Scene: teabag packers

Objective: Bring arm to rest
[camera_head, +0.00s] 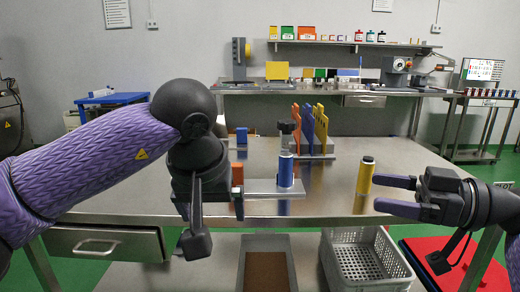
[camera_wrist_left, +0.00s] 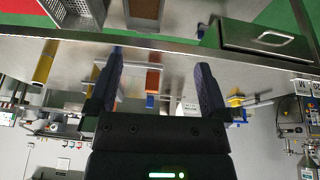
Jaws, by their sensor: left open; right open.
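My left gripper (camera_head: 215,212) hangs over the table's front left part, in front of the steel plate (camera_head: 262,187). In the left wrist view its two fingers (camera_wrist_left: 158,78) are spread, with nothing held between them. My right gripper (camera_head: 382,193) is open and empty at the right, its fingers pointing left beside the upright yellow cylinder (camera_head: 364,178) with a black top. I cannot tell whether they touch it. My left arm (camera_head: 110,165) spans the left of the head view.
A blue cylinder (camera_head: 286,171) stands on the plate near an orange block (camera_head: 237,174). A rack with orange, blue and yellow upright pieces (camera_head: 308,125) stands behind. A grey crate (camera_head: 366,258) and a tray (camera_head: 265,242) sit below the table. The right tabletop (camera_head: 400,155) is clear.

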